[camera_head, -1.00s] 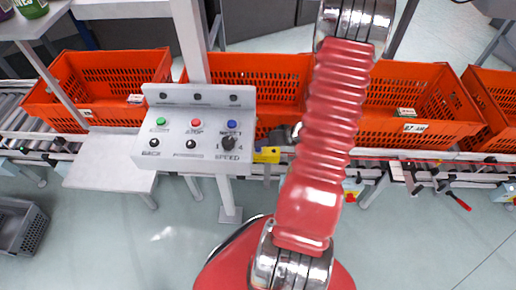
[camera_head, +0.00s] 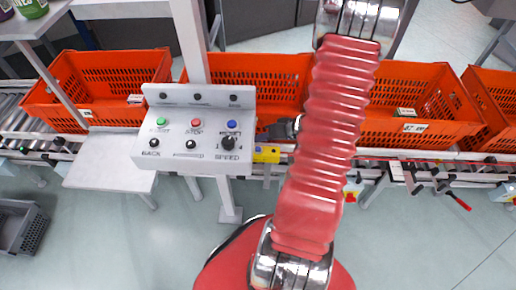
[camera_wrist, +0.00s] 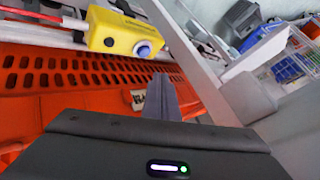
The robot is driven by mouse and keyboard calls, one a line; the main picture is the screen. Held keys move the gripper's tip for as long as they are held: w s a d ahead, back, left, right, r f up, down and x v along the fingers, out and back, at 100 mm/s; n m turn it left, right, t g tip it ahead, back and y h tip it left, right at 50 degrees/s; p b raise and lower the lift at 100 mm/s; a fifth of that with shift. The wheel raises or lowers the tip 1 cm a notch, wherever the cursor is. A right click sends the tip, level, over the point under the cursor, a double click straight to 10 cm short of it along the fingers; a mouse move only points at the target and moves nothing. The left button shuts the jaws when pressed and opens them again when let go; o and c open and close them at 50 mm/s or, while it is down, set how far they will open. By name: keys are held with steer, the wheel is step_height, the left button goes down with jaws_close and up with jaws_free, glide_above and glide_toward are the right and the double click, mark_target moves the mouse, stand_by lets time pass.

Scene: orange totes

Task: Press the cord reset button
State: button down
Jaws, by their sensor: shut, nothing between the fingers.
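A yellow box (camera_wrist: 122,34) with a round blue button (camera_wrist: 143,49) on its face shows at the upper left of the wrist view. I take this button for the cord reset button. In the head view the yellow box (camera_head: 268,156) sits on the conveyor's front rail, just right of the control panel, with its blue button (camera_head: 258,150) small. My gripper (camera_wrist: 162,82) is shut and empty in the wrist view. Its fingertips appear below and right of the button, apart from it in the picture.
The white control panel (camera_head: 180,97), with green, red and blue buttons and a speed knob, stands left of the yellow box. Orange totes (camera_head: 425,75) line the conveyor behind. A grey post (camera_wrist: 185,50) rises right of my fingers in the wrist view. The floor in front is mostly clear.

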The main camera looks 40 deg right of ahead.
step_height(320, 180, up, 2)
steer(key=shift+r, duration=0.15)
steer(key=shift+s, duration=0.1)
stand_by(1.0)
